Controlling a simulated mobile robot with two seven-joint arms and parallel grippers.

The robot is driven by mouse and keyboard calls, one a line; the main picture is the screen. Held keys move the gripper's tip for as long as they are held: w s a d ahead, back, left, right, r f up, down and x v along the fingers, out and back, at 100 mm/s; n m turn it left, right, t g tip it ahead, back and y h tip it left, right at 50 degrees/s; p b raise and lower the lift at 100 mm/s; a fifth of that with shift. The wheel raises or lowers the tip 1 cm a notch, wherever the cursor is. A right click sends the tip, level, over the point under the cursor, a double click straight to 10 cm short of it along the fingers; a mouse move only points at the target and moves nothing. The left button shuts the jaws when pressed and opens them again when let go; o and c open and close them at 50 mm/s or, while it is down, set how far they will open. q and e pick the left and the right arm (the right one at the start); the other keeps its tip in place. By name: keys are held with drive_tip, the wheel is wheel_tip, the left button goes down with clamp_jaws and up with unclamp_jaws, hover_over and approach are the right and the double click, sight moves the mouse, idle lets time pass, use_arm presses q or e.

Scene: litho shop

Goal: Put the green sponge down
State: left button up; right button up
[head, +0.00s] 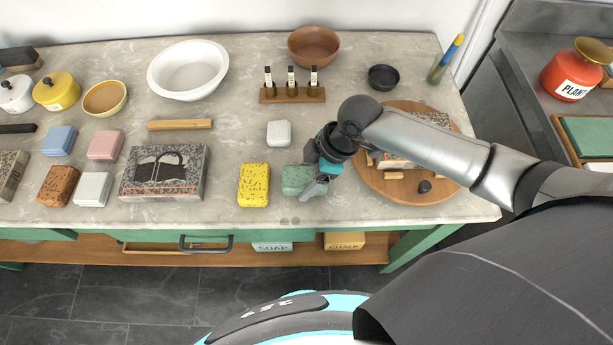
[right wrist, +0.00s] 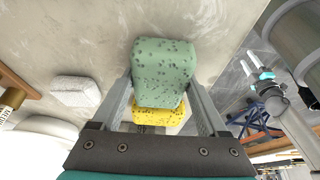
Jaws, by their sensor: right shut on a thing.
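The green sponge (head: 297,180) is speckled with dark spots and shows in the head view near the front of the grey table (head: 230,210), right of the yellow sponge (head: 253,185). My right gripper (head: 318,185) reaches over it from the right and is shut on it. In the right wrist view the green sponge (right wrist: 163,75) sits between the two fingers, with the yellow sponge (right wrist: 160,115) partly hidden behind it. I cannot tell whether the green sponge touches the tabletop. My left gripper is not in view.
A grey-white block (head: 278,133) lies behind the sponges. A round wooden board (head: 395,190) with items on it is to the right, under my arm. A printed stone slab (head: 164,172) lies to the left. Bare tabletop shows along the front edge.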

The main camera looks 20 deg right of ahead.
drive_tip(key=shift+f, duration=0.2)
drive_tip(key=shift+s+f, duration=0.15)
drive_tip(key=shift+f, duration=0.25)
drive_tip(key=o, duration=0.8)
drive_tip(key=shift+d+f, duration=0.1)
drive_tip(key=shift+c, duration=0.2)
drive_tip(key=o, duration=0.3)
drive_tip(key=shift+s+f, duration=0.15)
drive_tip(key=shift+r, duration=0.25)
drive_tip(key=v, duration=0.4)
drive_tip(key=p+v, duration=0.1)
drive_tip(key=v, duration=0.3)
drive_tip(key=p+v, duration=0.1)
drive_tip(key=v, duration=0.3)
drive_tip(key=shift+w+r, duration=0.3)
drive_tip(key=shift+r, duration=0.2)
